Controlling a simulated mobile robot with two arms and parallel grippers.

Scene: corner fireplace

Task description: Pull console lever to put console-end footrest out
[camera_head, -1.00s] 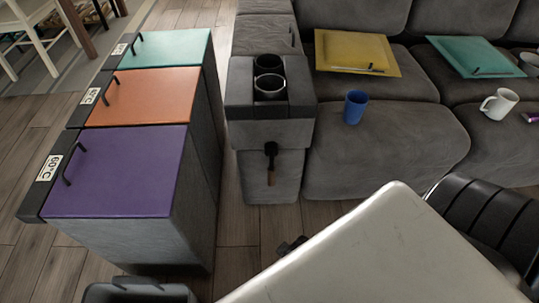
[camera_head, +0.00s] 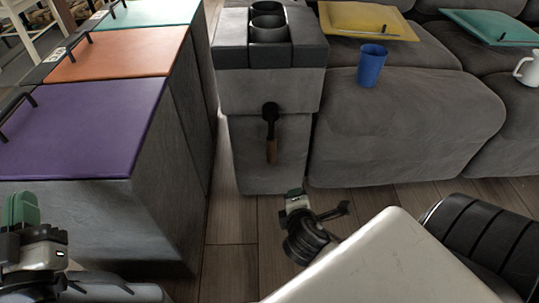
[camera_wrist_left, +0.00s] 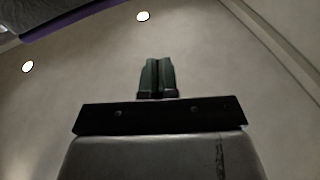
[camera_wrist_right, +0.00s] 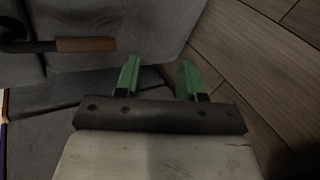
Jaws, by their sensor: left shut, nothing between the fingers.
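The lever (camera_head: 271,135) hangs down on the front of the grey console (camera_head: 235,92). It has a black mount and a brown grip. In the right wrist view the lever (camera_wrist_right: 85,44) lies at the upper left, with its brown end pointing right. The console-end seat section (camera_head: 405,125) is right of the console; whether its footrest is out I cannot tell. My right gripper (camera_head: 295,195) is in front of and below the lever, apart from it; its green fingers (camera_wrist_right: 157,80) are open and empty. My left gripper (camera_head: 22,212) is at the far left, with green fingers (camera_wrist_left: 157,76) shut and empty.
A cabinet with purple (camera_head: 80,130), orange (camera_head: 120,52) and teal lids stands left of the console, across a narrow floor gap (camera_head: 233,220). A blue cup (camera_head: 371,66) and a yellow tray (camera_head: 362,20) rest on the seat. A white mug (camera_head: 527,68) is farther right.

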